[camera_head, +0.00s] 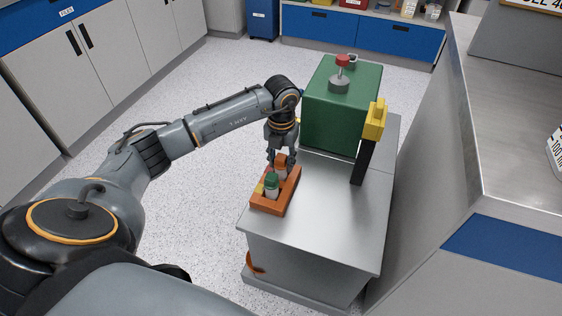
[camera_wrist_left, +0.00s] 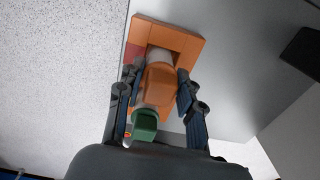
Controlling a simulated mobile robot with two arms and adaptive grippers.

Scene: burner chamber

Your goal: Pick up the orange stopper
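The orange stopper (camera_head: 281,160) tops a pale bottle in the far part of a small orange-brown rack (camera_head: 288,199) on the grey bench. My left gripper (camera_head: 279,155) points down at it. In the left wrist view the orange stopper (camera_wrist_left: 160,84) lies between the two fingers of the left gripper (camera_wrist_left: 158,85), with narrow gaps beside it, so the fingers look open around it. A green-capped bottle (camera_head: 271,184) stands in the near part of the same rack; its green cap (camera_wrist_left: 145,125) also shows in the wrist view. My right gripper is not in view.
A green box (camera_head: 343,105) with a red knob (camera_head: 342,61) stands behind the rack. A yellow handle (camera_head: 375,120) on a dark post is at its right. The bench top (camera_head: 335,220) is clear right of the rack; its left edge is close to the rack.

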